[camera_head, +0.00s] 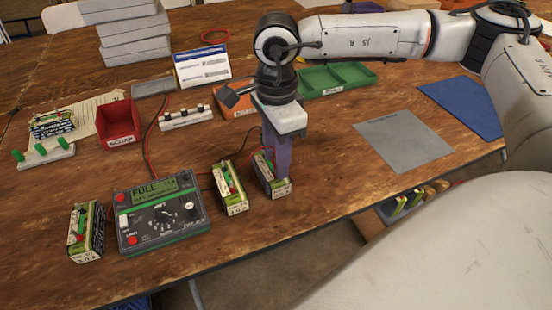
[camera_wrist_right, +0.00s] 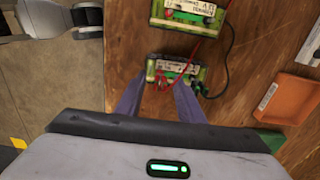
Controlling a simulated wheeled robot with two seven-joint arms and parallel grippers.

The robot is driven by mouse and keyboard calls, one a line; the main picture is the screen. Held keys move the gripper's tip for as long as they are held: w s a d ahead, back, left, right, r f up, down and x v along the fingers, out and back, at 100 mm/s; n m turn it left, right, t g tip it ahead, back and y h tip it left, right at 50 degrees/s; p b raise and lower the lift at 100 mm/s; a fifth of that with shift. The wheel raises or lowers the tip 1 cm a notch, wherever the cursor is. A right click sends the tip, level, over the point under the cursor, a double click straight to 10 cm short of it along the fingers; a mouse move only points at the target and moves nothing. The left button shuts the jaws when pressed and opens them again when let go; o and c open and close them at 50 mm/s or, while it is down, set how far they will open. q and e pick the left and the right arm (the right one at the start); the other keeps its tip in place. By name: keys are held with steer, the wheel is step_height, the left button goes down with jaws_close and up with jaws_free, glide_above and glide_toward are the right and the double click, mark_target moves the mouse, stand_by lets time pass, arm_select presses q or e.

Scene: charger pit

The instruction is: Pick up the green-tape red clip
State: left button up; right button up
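My right gripper (camera_head: 277,165) reaches down to a green-and-black battery (camera_head: 275,188) at the right of the row. In the right wrist view its two purple fingers (camera_wrist_right: 160,88) are spread apart. A red clip (camera_wrist_right: 161,80) with a red cable sits on this battery (camera_wrist_right: 178,66) between the fingertips; a black clip (camera_wrist_right: 197,87) is at its other end, by the right finger. Green shows around the clips, but I cannot tell which green is tape. My left gripper is not in view.
A charger (camera_head: 160,215) reading FULL stands left of the batteries, with another battery (camera_head: 86,235) beyond it. A red bin (camera_head: 120,125), a white strip (camera_head: 187,118), an orange tray (camera_wrist_right: 284,98) and a green tray (camera_head: 337,80) lie farther back. Cables cross the table.

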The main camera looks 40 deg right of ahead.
jaws_close()
step_height(320, 180, up, 10)
stand_by(0.6)
